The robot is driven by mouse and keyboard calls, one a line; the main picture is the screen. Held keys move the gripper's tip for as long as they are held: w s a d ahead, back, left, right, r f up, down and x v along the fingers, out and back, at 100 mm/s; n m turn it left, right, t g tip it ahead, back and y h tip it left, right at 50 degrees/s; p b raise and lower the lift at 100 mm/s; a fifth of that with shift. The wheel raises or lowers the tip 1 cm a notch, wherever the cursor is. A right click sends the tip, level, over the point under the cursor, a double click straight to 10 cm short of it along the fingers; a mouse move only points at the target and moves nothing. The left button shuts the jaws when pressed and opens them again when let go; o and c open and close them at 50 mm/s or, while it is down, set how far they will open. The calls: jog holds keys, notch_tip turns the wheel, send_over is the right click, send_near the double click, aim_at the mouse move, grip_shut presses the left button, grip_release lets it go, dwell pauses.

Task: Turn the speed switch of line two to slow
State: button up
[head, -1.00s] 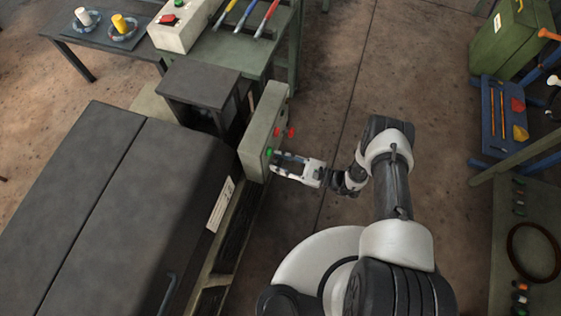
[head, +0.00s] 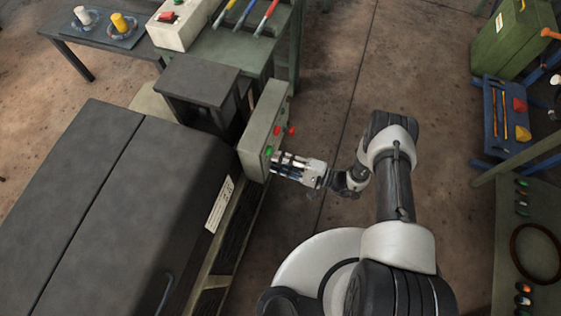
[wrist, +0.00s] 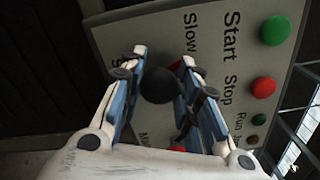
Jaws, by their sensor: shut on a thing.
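A grey-green control panel (head: 262,120) stands at the end of the dark machine in the head view. In the wrist view the panel (wrist: 212,45) appears turned sideways, with labels reading Start, Stop, Run and Slow. A round black knob (wrist: 158,86) sits by the Slow label, between the fingers. My gripper (head: 277,167) is at the panel's face in the head view. In the wrist view my gripper (wrist: 163,60) is shut on the knob. The fingers hide part of the labels and the knob's pointer, so its setting cannot be told. No line number is readable.
The dark machine cover (head: 110,200) is left of my gripper. The floor (head: 330,100) beyond the arm is clear. A shelf with a blue tray (head: 500,120) stands at far right.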

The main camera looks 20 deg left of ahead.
jog(key=n, duration=0.4)
jog(key=shift+f+n, duration=0.1)
jog(key=shift+n, duration=0.3)
dwell(0.4)
jog(key=o, duration=1.1)
jog(key=shift+c, duration=0.2)
jog(key=s+d, duration=0.1)
jog(key=d, duration=1.1)
